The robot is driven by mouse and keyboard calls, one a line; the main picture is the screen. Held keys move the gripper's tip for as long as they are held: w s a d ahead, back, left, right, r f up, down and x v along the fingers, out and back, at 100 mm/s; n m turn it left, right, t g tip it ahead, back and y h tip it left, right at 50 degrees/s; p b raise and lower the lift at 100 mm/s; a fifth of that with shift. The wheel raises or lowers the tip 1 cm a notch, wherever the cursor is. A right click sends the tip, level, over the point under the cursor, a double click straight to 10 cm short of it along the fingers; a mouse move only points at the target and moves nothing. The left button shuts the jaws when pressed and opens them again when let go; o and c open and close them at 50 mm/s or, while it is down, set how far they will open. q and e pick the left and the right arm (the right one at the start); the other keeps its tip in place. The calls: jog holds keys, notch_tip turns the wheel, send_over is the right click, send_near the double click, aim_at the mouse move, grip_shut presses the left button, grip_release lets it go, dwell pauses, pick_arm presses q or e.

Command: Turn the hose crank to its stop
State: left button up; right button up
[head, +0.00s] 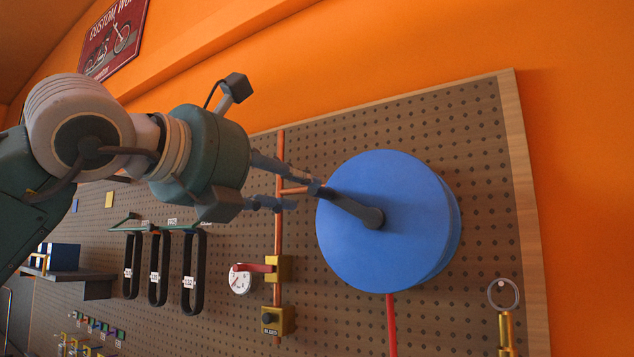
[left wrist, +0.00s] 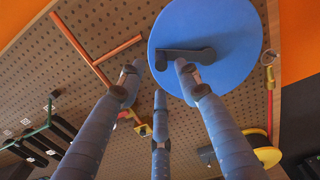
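The hose crank (head: 352,208) is a dark grey arm on the front of a round blue hose reel (head: 420,245), on the pegboard. From its hub it points up and left in the head view. In the left wrist view the crank (left wrist: 188,54) points left across the reel. My left gripper (head: 308,197) is at the reel's left edge, by the crank's outer end. Its three fingers are spread and hold nothing. In the left wrist view the crank's outer end shows between the fingertips; I cannot tell whether they touch it. My right gripper is not in view.
A copper pipe (head: 279,230) with a side branch runs just left of the reel. A gauge (head: 240,281), a red-handled yellow valve (head: 279,268) and black belts (head: 194,275) hang lower left. A red hose (head: 391,325) runs down from the reel. A ring (head: 504,293) hangs lower right.

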aim_at(308, 188)
pick_arm(q)
jog(key=p+x, duration=0.3)
jog(key=x, duration=0.3)
jog(key=shift+d+r, duration=0.15)
jog(key=shift+r, duration=0.05)
jog(key=shift+w+d+f, duration=0.2)
jog(key=shift+w+d, duration=0.1)
jog(key=shift+w, duration=0.3)
grip_shut()
